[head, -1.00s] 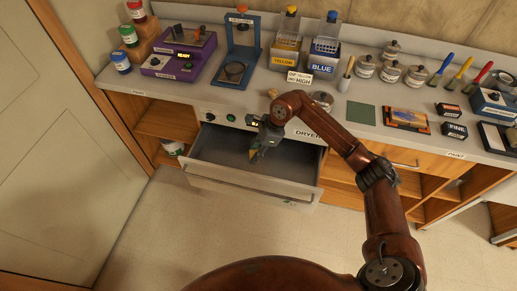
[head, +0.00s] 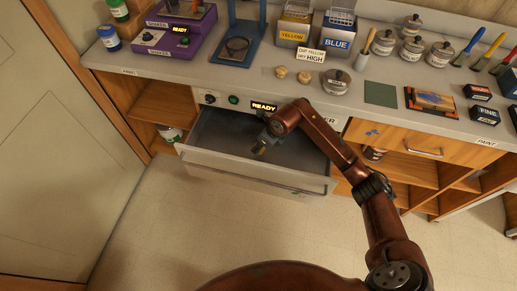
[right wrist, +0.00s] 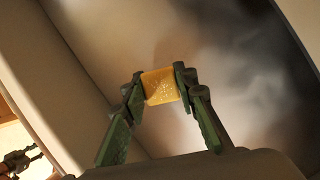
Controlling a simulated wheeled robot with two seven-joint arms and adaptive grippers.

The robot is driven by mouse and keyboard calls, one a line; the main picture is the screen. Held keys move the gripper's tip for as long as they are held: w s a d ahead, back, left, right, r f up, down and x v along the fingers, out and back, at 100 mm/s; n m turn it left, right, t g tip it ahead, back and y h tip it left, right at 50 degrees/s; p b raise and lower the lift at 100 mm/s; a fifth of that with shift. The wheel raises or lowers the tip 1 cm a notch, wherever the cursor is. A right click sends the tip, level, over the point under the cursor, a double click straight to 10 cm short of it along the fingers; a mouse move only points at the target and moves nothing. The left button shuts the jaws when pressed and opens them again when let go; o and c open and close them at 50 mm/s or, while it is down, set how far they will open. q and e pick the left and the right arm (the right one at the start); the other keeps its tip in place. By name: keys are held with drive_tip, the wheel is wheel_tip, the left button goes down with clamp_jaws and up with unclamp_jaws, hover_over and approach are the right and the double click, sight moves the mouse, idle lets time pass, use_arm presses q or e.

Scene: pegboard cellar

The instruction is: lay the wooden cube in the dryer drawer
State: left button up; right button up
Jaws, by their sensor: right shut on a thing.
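The dryer drawer (head: 255,178) is pulled out below the counter, and its grey inside is visible. My right gripper (head: 261,147) reaches down into the drawer opening in the head view. In the right wrist view, my right gripper (right wrist: 160,88) is shut on the wooden cube (right wrist: 160,87), a small yellow-tan block held between its two green-sided fingers. The drawer floor lies behind the cube there; I cannot tell whether the cube touches it. In the head view the cube is too small and covered to make out clearly.
The dryer panel with a READY display (head: 263,106) is above the drawer's back. The counter (head: 200,74) holds a purple shaker (head: 176,40), yellow and blue containers, jars and brushes. Two small wooden knobs (head: 293,74) stand near a lidded tin (head: 336,82). Open floor lies in front.

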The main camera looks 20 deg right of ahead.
wheel_tip(320, 180, down, 3)
drive_tip(key=shift+f+b, duration=0.1)
drive_tip(key=shift+b, duration=0.25)
use_arm(q)
drive_tip(key=shift+w+r, duration=0.95)
drive_tip(key=shift+r, duration=0.05)
drive_tip(key=shift+d, duration=0.1)
use_arm(e)
drive_tip(key=shift+f, duration=0.1)
drive_tip(key=o, duration=1.1)
drive_tip(key=shift+c, duration=0.2)
use_arm(q)
drive_tip(key=shift+w, duration=0.1)
use_arm(e)
drive_tip(key=shift+r, duration=0.2)
use_arm(q)
drive_tip(key=s+f+p, duration=0.4)
drive_tip(key=s+f, duration=0.2)
drive_tip(key=s, duration=0.3)
drive_tip(key=shift+a+m, duration=0.3)
use_arm(e)
drive_tip(key=v, duration=1.1)
drive_tip(key=shift+s+r, duration=0.15)
drive_tip(key=shift+r, duration=0.2)
